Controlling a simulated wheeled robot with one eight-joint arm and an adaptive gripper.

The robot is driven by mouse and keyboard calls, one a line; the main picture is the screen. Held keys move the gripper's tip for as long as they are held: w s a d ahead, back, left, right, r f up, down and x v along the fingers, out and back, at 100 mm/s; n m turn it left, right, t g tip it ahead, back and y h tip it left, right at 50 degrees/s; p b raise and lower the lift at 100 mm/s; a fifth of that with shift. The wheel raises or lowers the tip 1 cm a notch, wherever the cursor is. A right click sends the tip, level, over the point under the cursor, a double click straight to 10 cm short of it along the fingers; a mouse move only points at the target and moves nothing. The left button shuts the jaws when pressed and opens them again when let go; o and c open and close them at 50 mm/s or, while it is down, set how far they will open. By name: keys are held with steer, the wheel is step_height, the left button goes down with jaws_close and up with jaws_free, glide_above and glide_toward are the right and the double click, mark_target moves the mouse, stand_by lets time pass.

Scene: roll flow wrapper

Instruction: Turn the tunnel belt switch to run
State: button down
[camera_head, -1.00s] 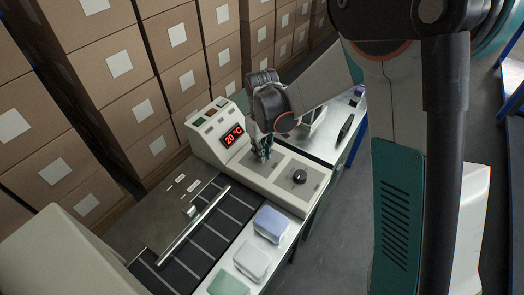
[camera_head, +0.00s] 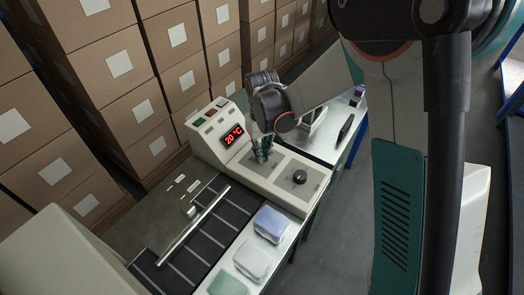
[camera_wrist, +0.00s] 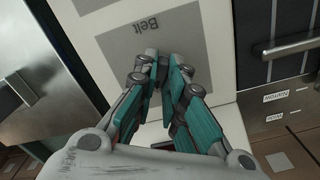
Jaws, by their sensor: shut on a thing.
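My gripper (camera_head: 262,154) points down onto the sloped top of the pale control panel (camera_head: 205,145). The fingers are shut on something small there. The fingers hide the belt switch, so its setting cannot be read. A black round knob (camera_head: 300,176) sits on a second grey plate, to the right of my gripper.
A red display (camera_head: 232,136) reading 20 °C and several small buttons (camera_head: 209,112) are left of my gripper. The dark belt (camera_head: 190,250) and wrapped packs (camera_head: 271,222) lie in front. Stacked cartons (camera_head: 120,65) stand behind. A black object (camera_head: 346,127) lies on the metal table at right.

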steer(key=c, duration=1.7)
jaws_free()
steer(key=shift+o, duration=0.2)
steer(key=shift+r, duration=0.15)
step_height(320, 180, up, 12)
steer(key=s+d+r+m+t, duration=0.2)
steer(key=s+d+r, duration=0.3)
steer(key=s+d, duration=0.2)
steer(key=s+d+r+m+t, duration=0.1)
steer(key=s+d+r+t, duration=0.2)
steer(key=s+d+r, duration=0.4)
steer(key=s+d+f+m+t, duration=0.1)
steer(key=s+d+f+t, duration=0.1)
steer(key=s+f, duration=0.2)
steer(key=s, duration=0.2)
steer(key=shift+s+f, duration=0.2)
steer(key=shift+s, duration=0.15)
